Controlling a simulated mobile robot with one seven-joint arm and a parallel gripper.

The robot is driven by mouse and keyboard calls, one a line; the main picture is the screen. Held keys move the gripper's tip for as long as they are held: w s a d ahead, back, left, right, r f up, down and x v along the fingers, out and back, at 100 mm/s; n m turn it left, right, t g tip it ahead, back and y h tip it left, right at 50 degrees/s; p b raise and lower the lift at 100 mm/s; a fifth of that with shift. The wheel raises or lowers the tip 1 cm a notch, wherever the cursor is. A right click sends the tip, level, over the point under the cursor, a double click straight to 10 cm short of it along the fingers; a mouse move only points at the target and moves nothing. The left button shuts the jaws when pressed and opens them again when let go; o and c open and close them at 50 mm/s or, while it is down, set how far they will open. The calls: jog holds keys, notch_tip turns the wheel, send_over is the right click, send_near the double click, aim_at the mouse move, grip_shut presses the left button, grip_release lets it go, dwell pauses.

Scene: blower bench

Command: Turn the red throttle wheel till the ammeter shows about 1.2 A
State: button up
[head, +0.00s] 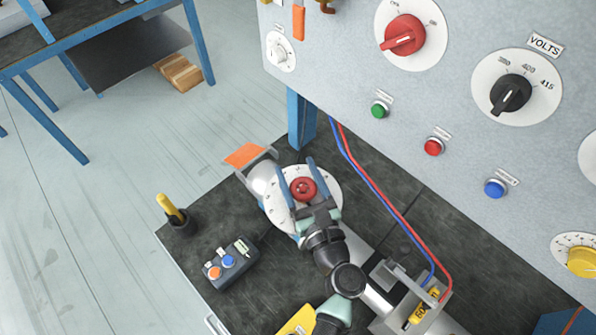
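The red throttle wheel (303,189) sits on a round white dial plate (325,213) on the blower pipe, on the dark bench top. My gripper (296,164) is at the wheel, its two blue fingers apart, one on each side of it. The left finger looks very near the wheel's edge; a narrow gap seems to show at the right. I cannot tell whether either finger touches. No ammeter reading can be made out in this view.
A grey panel above carries a red knob (403,35), a black VOLTS selector (511,94) and several push buttons. Red and blue cables (375,187) run down right of my gripper. A small button box (230,263) and a yellow-handled tool (171,209) stand left.

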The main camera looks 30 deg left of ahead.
jog(key=c, duration=0.5)
jog(key=shift+h, duration=0.3)
